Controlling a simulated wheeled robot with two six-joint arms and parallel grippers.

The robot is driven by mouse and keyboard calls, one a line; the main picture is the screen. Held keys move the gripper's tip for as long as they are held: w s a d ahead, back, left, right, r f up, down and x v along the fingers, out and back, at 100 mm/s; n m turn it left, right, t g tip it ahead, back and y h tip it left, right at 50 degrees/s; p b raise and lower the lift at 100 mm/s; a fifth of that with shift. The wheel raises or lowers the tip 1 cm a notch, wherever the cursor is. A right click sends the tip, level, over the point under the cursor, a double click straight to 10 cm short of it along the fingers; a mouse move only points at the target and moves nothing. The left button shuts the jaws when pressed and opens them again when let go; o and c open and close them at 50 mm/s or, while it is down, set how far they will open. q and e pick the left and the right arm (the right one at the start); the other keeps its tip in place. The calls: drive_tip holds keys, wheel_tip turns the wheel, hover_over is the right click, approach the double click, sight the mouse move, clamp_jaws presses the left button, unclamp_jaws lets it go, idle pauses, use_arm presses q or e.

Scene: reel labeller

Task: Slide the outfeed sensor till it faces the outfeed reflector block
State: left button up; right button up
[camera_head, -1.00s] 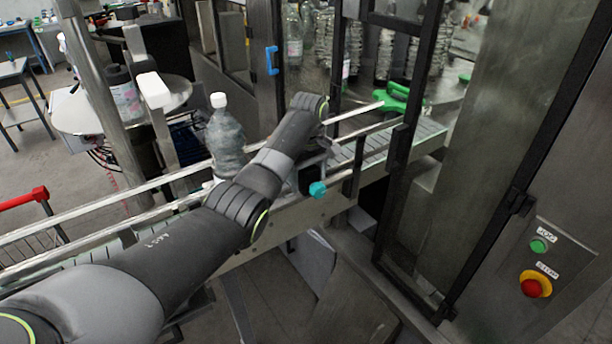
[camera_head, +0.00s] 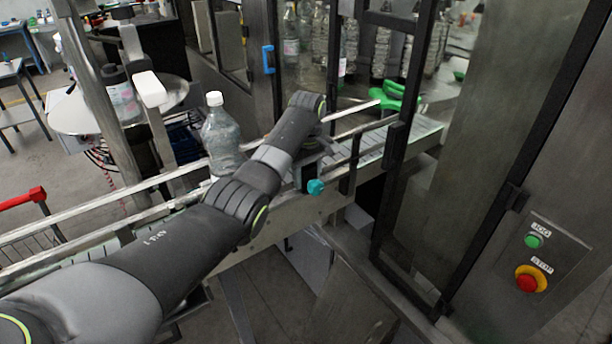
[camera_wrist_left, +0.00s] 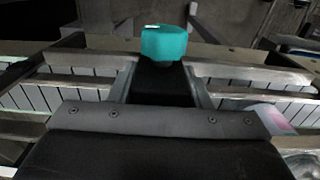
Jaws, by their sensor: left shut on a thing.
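The outfeed sensor shows as a dark body with a teal knob (camera_head: 315,187) at the near side of the conveyor, left of the machine's door frame. In the left wrist view the teal knob (camera_wrist_left: 166,43) stands at the far end of the dark body, between the two fingers. My left gripper (camera_wrist_left: 162,84) is shut on this sensor. In the head view my own wrist hides most of the gripper and the sensor body. I cannot make out the outfeed reflector block in either view. My right gripper is out of view.
A clear bottle with a white cap (camera_head: 222,135) stands on the conveyor just left of my left wrist. Metal guide rails (camera_head: 110,197) run along the belt. The dark door frame (camera_head: 405,150) stands right of the knob. A green star-shaped part (camera_head: 390,97) lies beyond the rails.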

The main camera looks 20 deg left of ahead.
use_arm(q)
drive_tip(key=shift+w, duration=0.15)
drive_tip(key=o, duration=1.4)
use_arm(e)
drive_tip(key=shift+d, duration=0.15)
use_arm(q)
drive_tip(key=shift+r, duration=0.1)
